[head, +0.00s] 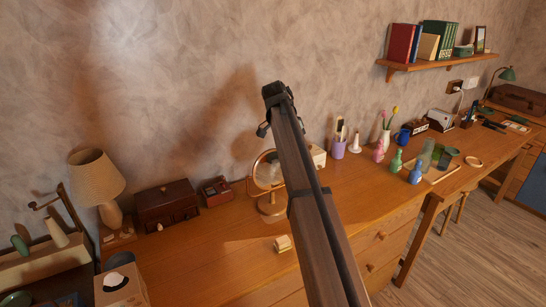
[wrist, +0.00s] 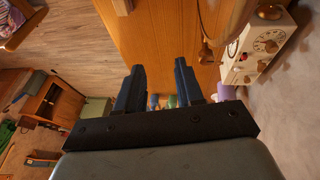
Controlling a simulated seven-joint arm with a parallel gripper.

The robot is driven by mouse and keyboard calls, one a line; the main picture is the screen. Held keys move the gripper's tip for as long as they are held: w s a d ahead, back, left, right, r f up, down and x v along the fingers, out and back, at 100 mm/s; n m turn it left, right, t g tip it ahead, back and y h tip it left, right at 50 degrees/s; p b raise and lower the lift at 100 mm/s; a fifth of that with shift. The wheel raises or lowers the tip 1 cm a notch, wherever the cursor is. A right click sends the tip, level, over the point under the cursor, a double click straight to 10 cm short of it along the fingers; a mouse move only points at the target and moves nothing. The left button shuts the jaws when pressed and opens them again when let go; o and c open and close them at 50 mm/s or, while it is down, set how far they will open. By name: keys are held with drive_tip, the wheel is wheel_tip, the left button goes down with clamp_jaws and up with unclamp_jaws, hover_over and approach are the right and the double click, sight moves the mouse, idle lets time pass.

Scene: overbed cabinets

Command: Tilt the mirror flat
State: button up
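The mirror (head: 268,170) is a round glass in a wooden frame on a round-footed stand, on the desk left of my arm in the head view. Its disc stands up from the desk, not flat, and my arm hides part of its right side. In the wrist view, a curved wooden piece with a small knob (wrist: 206,53), which looks like part of the mirror, is at the upper right, close to my gripper. My gripper (wrist: 159,80) has its two dark fingers apart with nothing between them. I cannot make out its fingertips in the head view.
A cream box with dials (wrist: 262,45) stands beyond the mirror, against the wall. A small wooden block (head: 283,243) lies in front of the mirror. A red-brown box (head: 217,191) and a lamp (head: 97,180) stand left. Several vases and bottles stand right. The desk front (head: 215,262) is mostly clear.

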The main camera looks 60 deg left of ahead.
wheel_tip(320, 180, up, 8)
hover_over(273, 165)
drive_tip(key=s+a, duration=0.3)
drive_tip(key=s, duration=0.2)
drive_tip(key=shift+t, duration=0.3)
drive_tip(key=x, duration=1.3)
drive_tip(key=shift+w+f, duration=0.2)
drive_tip(key=shift+f, duration=0.15)
clamp_jaws()
